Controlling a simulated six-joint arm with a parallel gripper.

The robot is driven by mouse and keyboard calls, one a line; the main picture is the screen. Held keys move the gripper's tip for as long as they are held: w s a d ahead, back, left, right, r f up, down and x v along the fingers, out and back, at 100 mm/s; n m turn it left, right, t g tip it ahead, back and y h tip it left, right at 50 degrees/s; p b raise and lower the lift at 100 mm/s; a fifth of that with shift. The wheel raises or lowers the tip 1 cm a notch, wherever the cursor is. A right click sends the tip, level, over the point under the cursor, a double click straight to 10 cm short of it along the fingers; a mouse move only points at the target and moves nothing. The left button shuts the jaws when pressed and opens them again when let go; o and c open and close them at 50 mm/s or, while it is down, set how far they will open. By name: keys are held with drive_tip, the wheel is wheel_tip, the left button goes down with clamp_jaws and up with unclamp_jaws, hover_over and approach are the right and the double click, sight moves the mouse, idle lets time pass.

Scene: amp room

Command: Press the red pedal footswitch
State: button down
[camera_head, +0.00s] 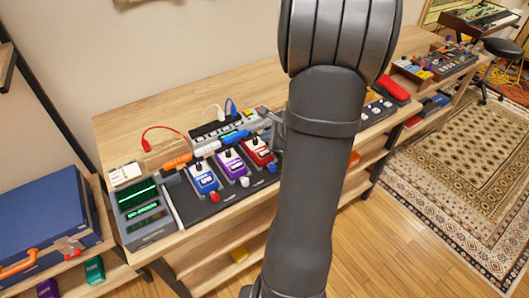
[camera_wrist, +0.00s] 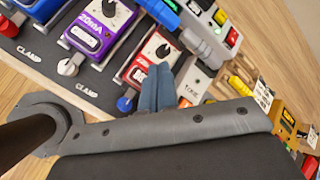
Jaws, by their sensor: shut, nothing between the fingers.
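The red pedal (camera_head: 258,151) is the rightmost of three pedals on a dark board, beside the purple one. In the wrist view the red pedal (camera_wrist: 147,50) shows its white face and a black knob. My gripper (camera_wrist: 166,76) is shut and empty, its blue-grey fingers over the lower right part of the red pedal in that picture. They cover part of its face, and I cannot tell whether they touch it. In the head view my arm hides most of the gripper.
A purple pedal (camera_head: 230,164) and a blue pedal (camera_head: 202,178) stand left of the red one. A blue-capped clamp (camera_wrist: 124,104) sits at the red pedal's front edge. Cables and a grey device with green screens (camera_head: 139,197) crowd the wooden bench (camera_head: 118,128).

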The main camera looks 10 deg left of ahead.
sight(267, 154)
drive_tip(key=shift+f, duration=1.9)
drive_tip(key=shift+f, duration=0.1)
idle(0.5)
drive_tip(key=shift+f, duration=0.3)
drive_tip(key=shift+f, duration=0.5)
idle(0.5)
drive_tip(key=shift+r, duration=0.9)
drive_tip(key=shift+r, duration=2.5)
